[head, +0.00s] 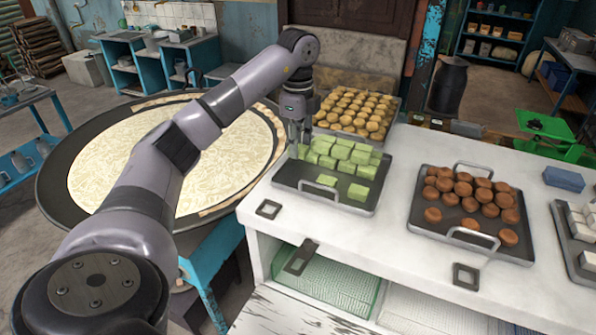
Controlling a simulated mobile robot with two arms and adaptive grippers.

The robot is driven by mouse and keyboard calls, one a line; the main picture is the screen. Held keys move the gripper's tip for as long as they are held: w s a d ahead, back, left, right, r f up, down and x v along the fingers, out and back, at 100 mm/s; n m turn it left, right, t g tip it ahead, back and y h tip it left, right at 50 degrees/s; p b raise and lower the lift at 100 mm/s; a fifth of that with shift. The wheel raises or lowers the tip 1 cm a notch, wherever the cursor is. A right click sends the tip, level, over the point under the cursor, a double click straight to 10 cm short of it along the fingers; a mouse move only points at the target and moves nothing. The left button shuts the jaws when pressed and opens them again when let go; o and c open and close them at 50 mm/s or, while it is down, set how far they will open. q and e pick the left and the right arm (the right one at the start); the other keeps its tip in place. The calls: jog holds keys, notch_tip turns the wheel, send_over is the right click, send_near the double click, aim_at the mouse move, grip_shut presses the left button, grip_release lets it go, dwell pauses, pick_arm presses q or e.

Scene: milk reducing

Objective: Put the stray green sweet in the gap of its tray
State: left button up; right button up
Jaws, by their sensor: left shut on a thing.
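The dark metal tray (291,176) of green sweets stands on the white counter in the head view. Green block sweets (343,153) fill much of its back and right, with a few apart near the front (327,180). Bare tray shows at the front left. My left gripper (297,143) points down over the tray's back left corner, shut on a green sweet (302,151) at its fingertips. The fingers partly hide that sweet, and I cannot tell whether it touches the tray. My right gripper is out of view.
A tray of round golden sweets (354,113) stands behind the green one. A tray of round brown sweets (471,200) is to the right, with clear counter (402,170) between. A wide pan of milk (120,160) lies left, under my left arm. A green scale (550,135) stands at the back right.

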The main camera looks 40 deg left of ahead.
aim_at(297, 178)
pick_arm(q)
notch_tip(297, 178, down, 2)
jog(key=shift+s+f+p, duration=0.1)
jog(key=shift+f+p, duration=0.15)
jog(key=shift+p, duration=0.05)
jog(key=shift+f, duration=0.35)
notch_tip(297, 178, down, 3)
jog(key=shift+p, duration=0.65)
jog(key=shift+f, duration=0.5)
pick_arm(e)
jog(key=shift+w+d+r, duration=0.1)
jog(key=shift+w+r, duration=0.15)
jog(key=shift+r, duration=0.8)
pick_arm(q)
jog(key=o, duration=1)
jog(key=shift+f, duration=0.1)
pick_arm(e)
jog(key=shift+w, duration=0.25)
